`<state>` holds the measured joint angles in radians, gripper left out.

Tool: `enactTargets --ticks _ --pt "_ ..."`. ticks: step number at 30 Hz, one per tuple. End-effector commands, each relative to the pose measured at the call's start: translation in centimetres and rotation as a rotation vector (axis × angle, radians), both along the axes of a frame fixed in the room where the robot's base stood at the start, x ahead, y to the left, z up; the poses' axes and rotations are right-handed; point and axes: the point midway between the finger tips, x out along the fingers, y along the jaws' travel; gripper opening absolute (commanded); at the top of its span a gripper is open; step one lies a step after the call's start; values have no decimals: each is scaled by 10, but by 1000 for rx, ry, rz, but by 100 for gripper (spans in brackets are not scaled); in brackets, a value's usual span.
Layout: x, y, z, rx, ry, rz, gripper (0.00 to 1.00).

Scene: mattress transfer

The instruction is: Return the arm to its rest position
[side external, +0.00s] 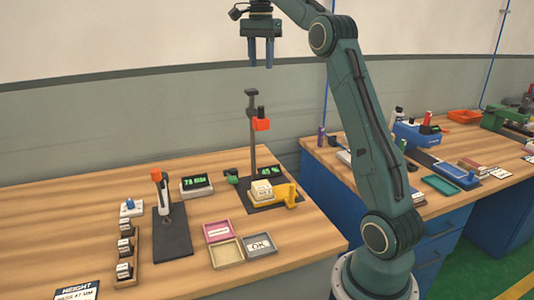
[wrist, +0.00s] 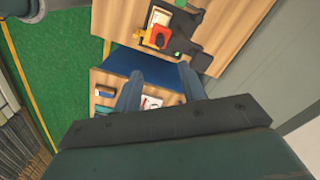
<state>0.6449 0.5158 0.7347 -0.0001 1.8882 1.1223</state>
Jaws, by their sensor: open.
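My gripper (side external: 261,54) is raised high above the left workbench, near the top of the side external view. Its two blue-grey fingers point down and stand apart with nothing between them. In the wrist view my gripper (wrist: 158,85) shows both fingers apart, with benches and floor far below. A small cream block (side external: 261,189) sits on the yellow fixture (side external: 286,196) of the black test stand (side external: 252,140), under the red-tipped head. The gripper is well above the stand and touches nothing.
The wooden bench (side external: 80,195) holds a rack of small blocks (side external: 125,250), a black stand with a lever (side external: 172,235), a display (side external: 196,185) and small trays including one marked OK (side external: 260,245). A second bench (side external: 450,205) with tools stands right. The air around the gripper is clear.

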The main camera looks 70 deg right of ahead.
Motion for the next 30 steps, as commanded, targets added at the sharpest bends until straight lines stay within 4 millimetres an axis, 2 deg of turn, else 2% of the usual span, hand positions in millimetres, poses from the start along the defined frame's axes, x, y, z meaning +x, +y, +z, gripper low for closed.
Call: enactTargets --ticks 6,11,20,30 --pt "0 3 1 -2 -3 10 41" --pt "0 15 5 -11 -14 65 41" --pt "-9 71 14 -55 -66 307 41" --pt "-38 143 10 -122 -135 640 41"
